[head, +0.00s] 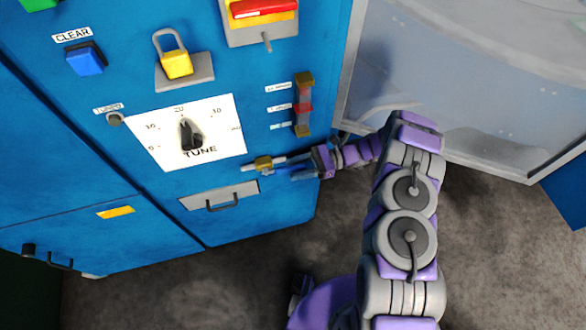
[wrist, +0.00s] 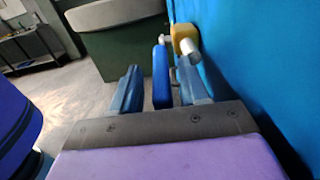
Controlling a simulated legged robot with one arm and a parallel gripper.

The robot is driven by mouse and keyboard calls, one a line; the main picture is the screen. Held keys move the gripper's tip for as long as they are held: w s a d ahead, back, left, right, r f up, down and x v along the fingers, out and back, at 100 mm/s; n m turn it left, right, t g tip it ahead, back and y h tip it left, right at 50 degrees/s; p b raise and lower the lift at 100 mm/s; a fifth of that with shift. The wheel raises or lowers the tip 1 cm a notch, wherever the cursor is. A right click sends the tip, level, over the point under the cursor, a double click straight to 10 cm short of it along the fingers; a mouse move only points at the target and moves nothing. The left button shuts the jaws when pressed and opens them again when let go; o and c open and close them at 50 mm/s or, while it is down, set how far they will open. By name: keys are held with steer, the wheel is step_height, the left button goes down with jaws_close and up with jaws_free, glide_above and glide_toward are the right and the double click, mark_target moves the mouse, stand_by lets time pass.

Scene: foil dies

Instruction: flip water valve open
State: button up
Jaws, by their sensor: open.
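The water valve has a yellow body (head: 263,163) on a pale pipe, low on the front of the blue cabinet. In the wrist view its yellow body (wrist: 184,38) sits at the upper middle, with a pale pipe end below it. A blue lever (wrist: 161,76) extends from the valve toward me. My gripper (head: 299,169) is just right of the valve. In the wrist view my gripper (wrist: 159,80) is open, with one finger on each side of the lever.
The blue cabinet face (wrist: 240,80) is close along the right of the wrist view. A drawer handle (head: 218,203) is below left of the valve, and a TUNE dial (head: 190,136) is above left. A clear-panelled frame (head: 460,90) stands to the right.

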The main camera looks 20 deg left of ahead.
steer(key=shift+x, duration=1.05)
steer(key=shift+w+d, duration=0.15)
steer(key=shift+w, duration=0.05)
steer(key=c, duration=0.4)
jaws_close()
